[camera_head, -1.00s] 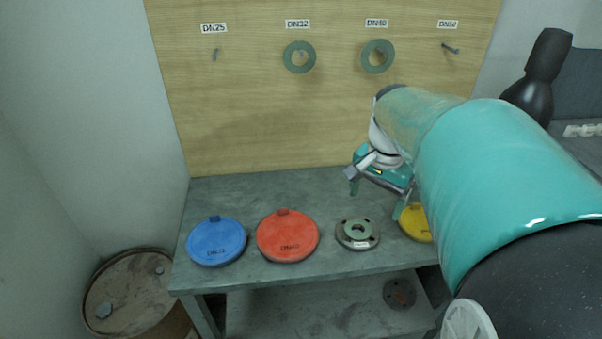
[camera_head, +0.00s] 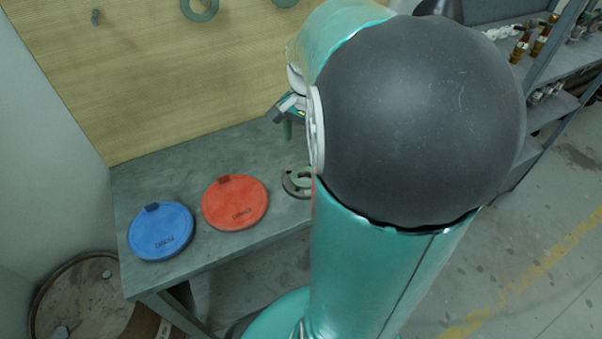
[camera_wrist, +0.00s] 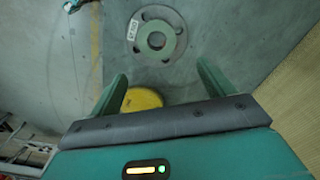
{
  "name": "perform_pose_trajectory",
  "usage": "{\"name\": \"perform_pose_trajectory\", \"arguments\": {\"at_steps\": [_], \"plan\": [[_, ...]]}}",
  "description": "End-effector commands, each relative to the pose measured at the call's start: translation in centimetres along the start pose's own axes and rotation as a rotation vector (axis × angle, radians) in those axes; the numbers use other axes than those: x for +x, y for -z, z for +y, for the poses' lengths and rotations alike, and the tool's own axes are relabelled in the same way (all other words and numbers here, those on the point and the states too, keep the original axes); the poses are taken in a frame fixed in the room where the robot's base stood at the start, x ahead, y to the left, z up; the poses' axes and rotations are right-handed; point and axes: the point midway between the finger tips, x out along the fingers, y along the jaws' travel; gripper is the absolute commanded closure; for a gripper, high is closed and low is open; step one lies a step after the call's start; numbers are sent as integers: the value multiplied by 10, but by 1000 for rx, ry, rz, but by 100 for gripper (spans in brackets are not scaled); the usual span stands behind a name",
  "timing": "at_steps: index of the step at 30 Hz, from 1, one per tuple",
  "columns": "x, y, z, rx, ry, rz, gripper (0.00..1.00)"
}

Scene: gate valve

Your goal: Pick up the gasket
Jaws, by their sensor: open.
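A small green gasket ring (camera_wrist: 157,39) lies on a dark round flange (camera_wrist: 134,32) with bolt holes and a white label on the grey bench. In the head view, my arm partly hides the flange (camera_head: 290,190) and the gasket (camera_head: 302,176). My gripper (camera_wrist: 162,70) is open and empty above the bench. In the wrist view the flange and gasket show beyond the fingertips, apart from them, roughly centred between the fingers. Two more green rings hang on the wooden board, a left one (camera_head: 200,8) and a right one (camera_head: 285,2), both cut by the frame's top edge.
A blue disc (camera_head: 161,231) and a red disc (camera_head: 235,203) lie on the bench (camera_head: 135,185). A yellow disc (camera_wrist: 142,99) shows between my fingers. The wooden board (camera_head: 120,100) stands behind the bench, a barrel (camera_head: 80,300) at lower left and shelves (camera_head: 560,105) at right.

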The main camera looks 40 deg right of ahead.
Motion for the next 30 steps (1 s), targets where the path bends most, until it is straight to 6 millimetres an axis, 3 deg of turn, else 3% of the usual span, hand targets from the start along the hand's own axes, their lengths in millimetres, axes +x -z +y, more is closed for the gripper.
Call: {"name": "perform_pose_trajectory", "arguments": {"at_steps": [3,11,19,30], "plan": [[22,-1,1,0,-2,-2,19],[44,-2,-1,0,0,-1,19],[83,-5,-1,0,-1,-2,19],[89,-4,-2,-1,1,1,19]]}}
